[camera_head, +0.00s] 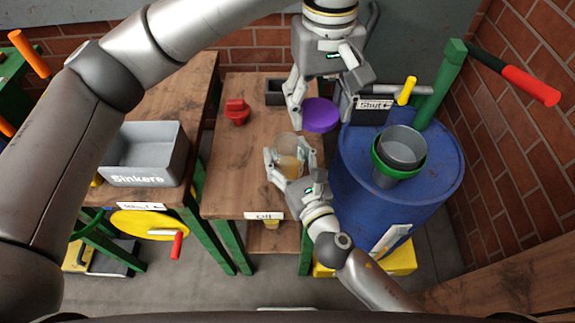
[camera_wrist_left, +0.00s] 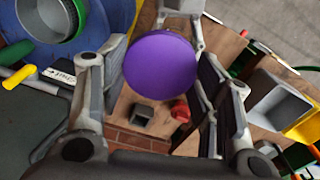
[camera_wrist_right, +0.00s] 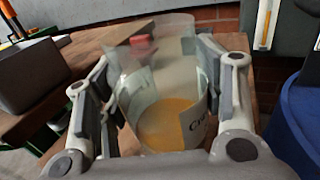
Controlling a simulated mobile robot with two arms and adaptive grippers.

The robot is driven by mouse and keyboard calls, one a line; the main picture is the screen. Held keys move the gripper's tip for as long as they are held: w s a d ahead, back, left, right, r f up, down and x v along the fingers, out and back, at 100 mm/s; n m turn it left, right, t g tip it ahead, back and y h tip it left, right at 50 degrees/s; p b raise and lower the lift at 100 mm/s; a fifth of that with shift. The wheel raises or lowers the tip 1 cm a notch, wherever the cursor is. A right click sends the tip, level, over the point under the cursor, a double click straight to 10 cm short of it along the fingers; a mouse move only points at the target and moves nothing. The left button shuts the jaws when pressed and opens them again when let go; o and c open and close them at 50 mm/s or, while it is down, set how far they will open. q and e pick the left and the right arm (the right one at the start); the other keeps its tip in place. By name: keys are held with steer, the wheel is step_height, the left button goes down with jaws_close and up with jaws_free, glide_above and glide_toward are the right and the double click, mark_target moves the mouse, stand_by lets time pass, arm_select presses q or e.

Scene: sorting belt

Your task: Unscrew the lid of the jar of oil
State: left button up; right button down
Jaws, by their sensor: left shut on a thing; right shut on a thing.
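The jar (camera_head: 287,146) is clear, with yellow oil in its lower part and an open top. My right gripper (camera_head: 290,162) is shut around the jar's sides above the wooden table's right part. In the right wrist view the jar (camera_wrist_right: 165,85) is tilted in the picture, with a white label partly visible. The round purple lid (camera_head: 320,116) is apart from the jar, up and to its right in the head view. My left gripper (camera_head: 318,98) is shut on the lid, which also shows between its fingers in the left wrist view (camera_wrist_left: 160,66).
The wooden table (camera_head: 240,190) bears a red object (camera_head: 237,111) and a small dark box (camera_head: 275,92). A blue barrel (camera_head: 400,200) with a green-rimmed funnel (camera_head: 402,148) stands close on the right. A grey "Sinkers" bin (camera_head: 145,180) is on the left. The table's front left is clear.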

step_height(320, 180, down, 3)
steer(key=b, duration=0.3)
steer(key=shift+w+f, duration=0.1)
steer(key=shift+f, duration=0.05)
steer(key=c, duration=0.8)
jaws_free()
steer(key=shift+f, duration=0.1)
steer(key=o, duration=0.4)
